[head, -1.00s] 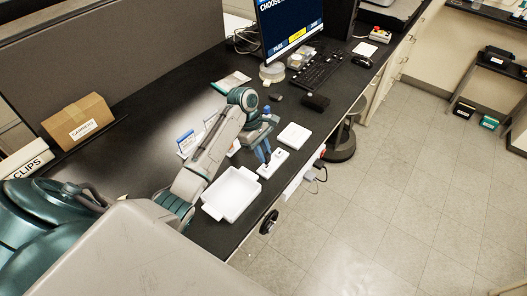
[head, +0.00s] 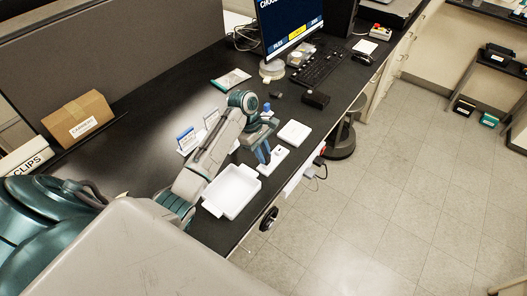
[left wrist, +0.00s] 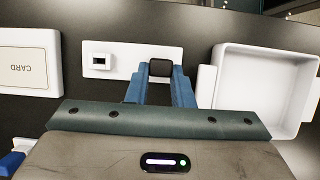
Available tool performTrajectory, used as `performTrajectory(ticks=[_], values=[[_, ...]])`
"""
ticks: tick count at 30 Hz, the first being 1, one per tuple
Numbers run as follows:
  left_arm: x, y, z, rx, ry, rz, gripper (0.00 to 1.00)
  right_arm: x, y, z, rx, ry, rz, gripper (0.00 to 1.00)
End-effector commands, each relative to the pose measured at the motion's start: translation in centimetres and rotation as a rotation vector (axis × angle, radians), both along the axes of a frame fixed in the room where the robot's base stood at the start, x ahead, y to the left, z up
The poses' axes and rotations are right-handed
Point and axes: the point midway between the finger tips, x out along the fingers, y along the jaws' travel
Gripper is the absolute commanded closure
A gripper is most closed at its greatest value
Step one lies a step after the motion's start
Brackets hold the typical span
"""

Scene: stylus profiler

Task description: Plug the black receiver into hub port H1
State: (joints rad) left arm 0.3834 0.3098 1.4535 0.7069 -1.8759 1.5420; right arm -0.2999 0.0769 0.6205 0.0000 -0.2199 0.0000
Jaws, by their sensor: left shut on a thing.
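My left gripper (head: 264,161) reaches down over the white hub (head: 276,159) at the front of the black bench. In the left wrist view its blue fingers (left wrist: 162,74) are shut on the small black receiver (left wrist: 160,67). The receiver appears over the right end of the hub strip (left wrist: 128,55); whether it is seated in a port or just above it I cannot tell. A dark port (left wrist: 100,61) shows open at the strip's left end. Port labels are not readable. My right gripper is not in view.
A white tray (head: 210,208) stands close beside the hub, and a flat white card holder (head: 294,132) lies on its other side. Small signs (head: 187,140) stand behind my arm. A black box (head: 316,99), keyboard (head: 320,69) and monitor are farther back. The bench's front edge is near.

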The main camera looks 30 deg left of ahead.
Motion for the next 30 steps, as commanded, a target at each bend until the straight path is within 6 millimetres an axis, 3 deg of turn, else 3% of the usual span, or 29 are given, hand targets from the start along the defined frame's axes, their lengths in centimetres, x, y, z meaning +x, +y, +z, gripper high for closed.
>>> performTrajectory(ticks=[13,14,17,30], values=[[-0.06,0.01,-0.22,0.000,0.001,0.001,1.00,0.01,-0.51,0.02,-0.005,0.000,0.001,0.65],[-0.06,0.01,-0.22,0.000,0.002,0.000,0.74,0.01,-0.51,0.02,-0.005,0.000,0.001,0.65],[-0.06,0.01,-0.21,0.000,0.001,0.001,0.54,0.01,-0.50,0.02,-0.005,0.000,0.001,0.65],[-0.04,0.02,-0.18,0.001,0.001,0.000,0.58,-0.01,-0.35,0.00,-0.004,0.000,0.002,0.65]])
